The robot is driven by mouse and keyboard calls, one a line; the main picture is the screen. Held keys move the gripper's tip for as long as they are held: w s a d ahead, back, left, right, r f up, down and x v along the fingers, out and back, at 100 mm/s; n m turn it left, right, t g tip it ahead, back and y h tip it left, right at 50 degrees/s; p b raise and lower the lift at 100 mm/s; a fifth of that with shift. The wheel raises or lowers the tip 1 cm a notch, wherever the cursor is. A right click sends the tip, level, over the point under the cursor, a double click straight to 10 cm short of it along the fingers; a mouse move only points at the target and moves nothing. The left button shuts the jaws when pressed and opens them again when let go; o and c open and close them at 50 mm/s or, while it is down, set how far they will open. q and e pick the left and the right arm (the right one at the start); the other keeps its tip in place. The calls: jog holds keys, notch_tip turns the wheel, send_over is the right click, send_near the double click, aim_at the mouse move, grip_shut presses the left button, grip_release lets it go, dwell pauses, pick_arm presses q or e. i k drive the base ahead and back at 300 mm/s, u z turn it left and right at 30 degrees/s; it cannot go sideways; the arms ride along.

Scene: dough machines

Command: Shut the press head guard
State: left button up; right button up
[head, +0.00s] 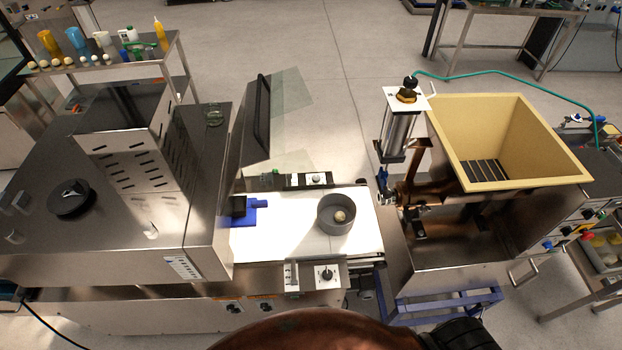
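The press machine (205,255) stands at the left, with a steel housing. A guard with a dark bar (262,118) and clear panels (290,92) sticks out from its right side at the back of the white belt. It looks swung open, away from the belt's front opening. Neither of my grippers shows in the head view. A brown rounded part and a black ribbed part, seemingly mine, cross the bottom edge.
A grey round pan (336,214) with a dough ball sits on the white belt (285,238). A blue part (243,212) lies at the press mouth. A hopper machine (510,140) stands right. A control box (315,275) is at the belt's front.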

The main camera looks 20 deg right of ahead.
aim_at(255, 143)
jog(key=z, duration=0.9)
jog(key=k, duration=1.1)
jog(key=u, duration=0.85)
